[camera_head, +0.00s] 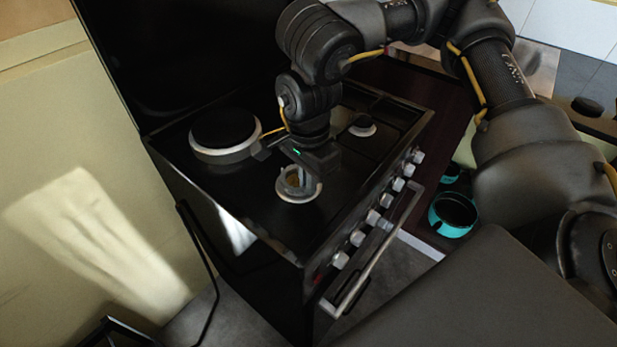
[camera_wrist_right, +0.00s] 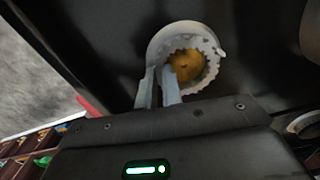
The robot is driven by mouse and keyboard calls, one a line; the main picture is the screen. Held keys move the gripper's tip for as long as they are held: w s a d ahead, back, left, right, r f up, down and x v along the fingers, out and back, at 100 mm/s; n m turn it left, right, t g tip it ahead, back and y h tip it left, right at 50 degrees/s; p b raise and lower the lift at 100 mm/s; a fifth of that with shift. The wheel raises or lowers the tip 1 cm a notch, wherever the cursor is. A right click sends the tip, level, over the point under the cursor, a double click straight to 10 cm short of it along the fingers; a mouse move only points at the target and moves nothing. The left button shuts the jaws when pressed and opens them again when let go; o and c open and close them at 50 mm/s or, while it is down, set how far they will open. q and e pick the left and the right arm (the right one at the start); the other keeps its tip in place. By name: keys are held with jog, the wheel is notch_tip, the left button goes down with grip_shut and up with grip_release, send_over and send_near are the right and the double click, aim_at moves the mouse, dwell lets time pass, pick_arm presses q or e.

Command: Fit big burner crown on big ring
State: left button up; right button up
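The big ring (camera_wrist_right: 158,45) is a pale round burner seat on the front left of the black stove top; it also shows in the head view (camera_head: 284,195). The big burner crown (camera_wrist_right: 209,72) is a grey toothed ring over it, with a brass-coloured centre inside, and looks slightly off-centre. My right gripper (camera_wrist_right: 160,88) reaches down from above, in the head view too (camera_head: 298,183). Its two fingers stand close together at the crown's near left side, one inside and one outside its wall, apparently gripping it. Whether the crown rests flat is unclear. My left gripper is out of view.
A large burner with a black cap (camera_head: 223,127) stands at the back left of the stove, and a small burner (camera_head: 362,127) at the right. Knobs (camera_head: 373,217) and an oven handle (camera_head: 376,255) line the front.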

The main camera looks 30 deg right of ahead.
jog(key=o, duration=0.5)
